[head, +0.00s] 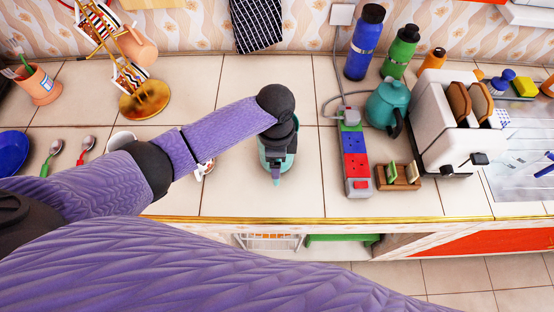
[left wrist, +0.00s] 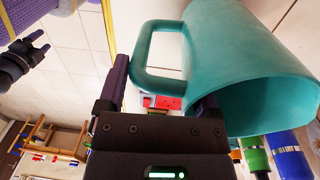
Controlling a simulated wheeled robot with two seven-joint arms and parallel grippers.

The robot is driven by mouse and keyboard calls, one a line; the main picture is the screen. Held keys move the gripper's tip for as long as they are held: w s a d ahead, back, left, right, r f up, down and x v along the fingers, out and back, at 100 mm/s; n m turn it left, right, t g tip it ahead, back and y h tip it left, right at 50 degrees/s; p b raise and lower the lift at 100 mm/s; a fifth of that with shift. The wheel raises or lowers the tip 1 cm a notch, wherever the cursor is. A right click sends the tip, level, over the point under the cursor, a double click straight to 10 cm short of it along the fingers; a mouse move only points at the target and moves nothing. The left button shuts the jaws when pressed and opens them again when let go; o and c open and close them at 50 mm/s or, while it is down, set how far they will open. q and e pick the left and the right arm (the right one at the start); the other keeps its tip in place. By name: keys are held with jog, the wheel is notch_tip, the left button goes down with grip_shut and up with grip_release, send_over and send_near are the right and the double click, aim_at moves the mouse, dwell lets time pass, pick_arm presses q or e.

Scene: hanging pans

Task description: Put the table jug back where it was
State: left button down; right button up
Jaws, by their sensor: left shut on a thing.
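The table jug (left wrist: 235,50) is teal, with a wide open mouth and a loop handle (left wrist: 142,60). In the left wrist view the handle lies between the two fingers of my left gripper (left wrist: 160,88), which is shut on it. In the head view my left gripper (head: 277,172) is over the front middle of the counter, and it hides most of the jug (head: 290,161). I cannot tell from above whether the jug touches the counter.
A power strip (head: 356,160), a teal teapot (head: 388,103), a wooden rack (head: 398,178) and a toaster (head: 445,115) stand to the right. The counter (head: 235,195) around the jug is mostly clear.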

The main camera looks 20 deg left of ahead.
pick_arm(q)
jog(key=shift+f, duration=0.55)
pick_arm(e)
jog(key=shift+d+f, duration=0.15)
jog(key=shift+d, duration=0.25)
pick_arm(q)
jog(key=shift+f, duration=0.1)
pick_arm(e)
jog(key=shift+d+f, duration=0.1)
pick_arm(q)
grip_release()
jog(key=r+p, duration=0.1)
jog(key=r, duration=0.2)
jog(key=r+p, duration=0.1)
jog(key=r, duration=0.7)
jog(key=shift+w+r+p, duration=0.15)
jog(key=shift+w+p, duration=0.2)
jog(key=shift+p, duration=0.05)
jog(key=shift+r, duration=0.5)
pick_arm(e)
jog(key=r, duration=0.3)
jog(key=shift+a, duration=0.4)
